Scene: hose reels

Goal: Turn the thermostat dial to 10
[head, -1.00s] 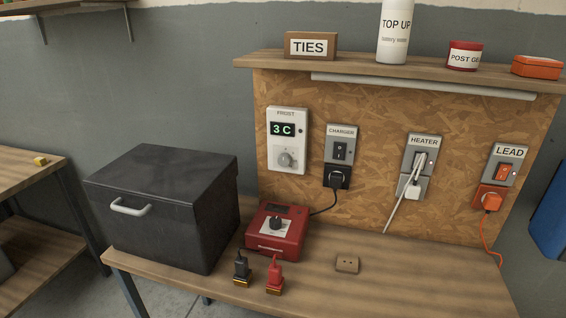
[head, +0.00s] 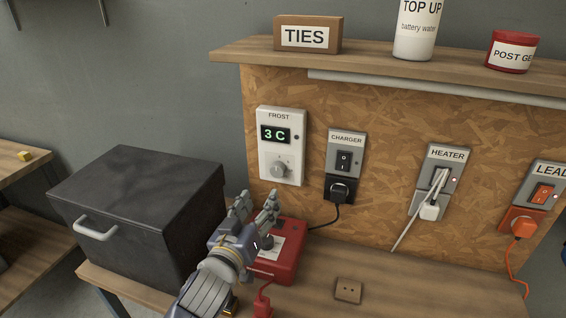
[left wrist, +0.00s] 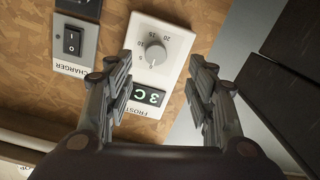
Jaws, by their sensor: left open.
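The white thermostat (head: 280,147), labelled FROST, is fixed upright on the chipboard panel. Its green display (head: 276,135) reads 3 C. Its round grey dial (head: 279,170) sits below the display. My left gripper (head: 255,206) is open and empty, below and in front of the thermostat, apart from the dial. In the left wrist view its fingers (left wrist: 162,85) stand either side of the thermostat. My right gripper is not in view.
A red charger box (head: 283,262) stands on the bench behind my left gripper, and a black lidded box (head: 140,205) is to its left. CHARGER (head: 345,155), HEATER (head: 437,180) and LEAD (head: 541,193) switches with plugs are on the panel to the right.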

